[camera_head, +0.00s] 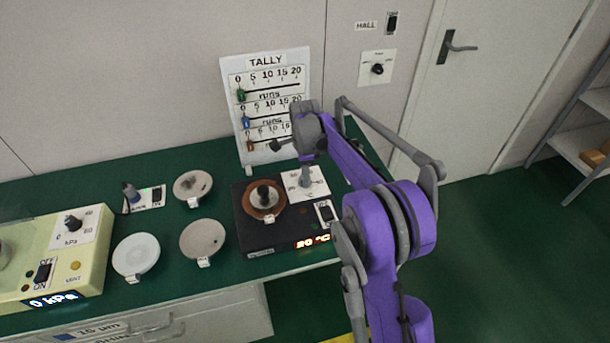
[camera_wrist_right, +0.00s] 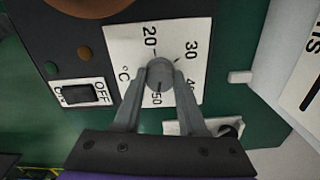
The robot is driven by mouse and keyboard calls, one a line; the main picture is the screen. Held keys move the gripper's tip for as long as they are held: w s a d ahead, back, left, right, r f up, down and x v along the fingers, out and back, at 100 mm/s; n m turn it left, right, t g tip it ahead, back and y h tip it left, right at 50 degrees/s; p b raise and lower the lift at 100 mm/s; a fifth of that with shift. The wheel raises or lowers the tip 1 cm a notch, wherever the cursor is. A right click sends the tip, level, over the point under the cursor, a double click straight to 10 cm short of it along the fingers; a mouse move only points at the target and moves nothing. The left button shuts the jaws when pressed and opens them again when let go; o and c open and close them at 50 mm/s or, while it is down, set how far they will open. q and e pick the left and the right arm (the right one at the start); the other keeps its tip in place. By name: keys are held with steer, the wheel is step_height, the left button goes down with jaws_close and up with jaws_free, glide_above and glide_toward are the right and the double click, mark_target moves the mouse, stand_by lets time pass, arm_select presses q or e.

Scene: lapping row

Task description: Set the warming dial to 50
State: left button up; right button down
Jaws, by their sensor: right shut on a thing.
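The black warming unit (camera_head: 255,238) stands on the green bench, with a white dial plate (camera_head: 318,188) at its back right. In the right wrist view the plate (camera_wrist_right: 120,45) shows the numbers 20, 30, 40 and 50 and a °C mark. The grey dial knob (camera_wrist_right: 160,70) sits on it, a dark line on it lying towards the 50 side. My right gripper (camera_wrist_right: 159,76) is shut on the knob, a finger on each side; in the head view my arm hides much of it. The red display (camera_head: 312,243) seems to read 20 °C. My left gripper is out of view.
An on/off switch (camera_wrist_right: 80,94) is beside the dial plate. A brown disc (camera_head: 262,205) with a dark knob sits on the unit. Several round plates lie to its left, near a yellow kPa box (camera_head: 75,262). A TALLY board (camera_head: 265,75) stands behind.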

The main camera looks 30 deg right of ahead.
steer(key=shift+c, duration=2.3)
jaws_free()
step_height(320, 180, up, 11)
steer(key=shift+p, duration=0.45)
steer(key=shift+f, duration=0.1)
